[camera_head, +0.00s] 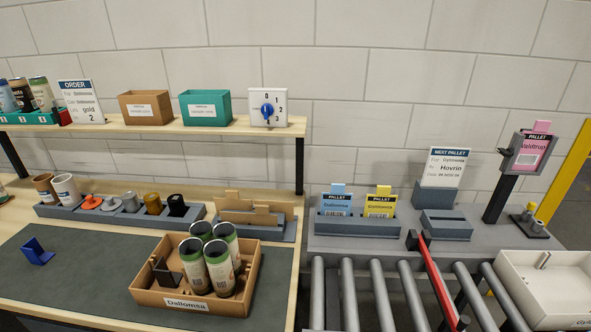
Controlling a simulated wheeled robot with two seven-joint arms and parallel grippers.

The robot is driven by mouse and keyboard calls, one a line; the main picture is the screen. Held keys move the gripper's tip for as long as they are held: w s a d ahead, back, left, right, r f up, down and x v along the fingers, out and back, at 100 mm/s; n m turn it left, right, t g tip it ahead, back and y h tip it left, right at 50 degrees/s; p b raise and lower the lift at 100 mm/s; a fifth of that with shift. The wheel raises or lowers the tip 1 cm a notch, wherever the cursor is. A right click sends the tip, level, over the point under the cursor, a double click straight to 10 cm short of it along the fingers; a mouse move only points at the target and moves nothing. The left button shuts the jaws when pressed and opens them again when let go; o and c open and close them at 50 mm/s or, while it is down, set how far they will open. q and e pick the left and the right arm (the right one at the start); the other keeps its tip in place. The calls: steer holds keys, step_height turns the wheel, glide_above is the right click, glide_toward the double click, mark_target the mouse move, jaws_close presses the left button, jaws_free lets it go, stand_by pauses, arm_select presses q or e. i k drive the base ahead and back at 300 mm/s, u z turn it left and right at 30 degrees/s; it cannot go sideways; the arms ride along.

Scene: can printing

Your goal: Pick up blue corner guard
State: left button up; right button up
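A blue corner guard (37,252), a small dark blue angled piece, lies on the dark green mat (75,275) at the left of the workbench. The mat around it is clear. Neither of my grippers shows in this view.
A brown box (187,304) labelled "Dallomsa" holds several green-topped cans and a dark bracket-like piece, right of the guard. A grey rack (100,213) with cans and small parts stands behind the mat. A shelf (230,129) runs above. A roller conveyor (350,295) with a red bar is at right.

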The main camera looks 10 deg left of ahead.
mark_target(32, 250)
steer(key=u, duration=1.9)
steer(key=k, duration=0.5)
steer(key=u, duration=1.05)
steer(key=i, duration=0.25)
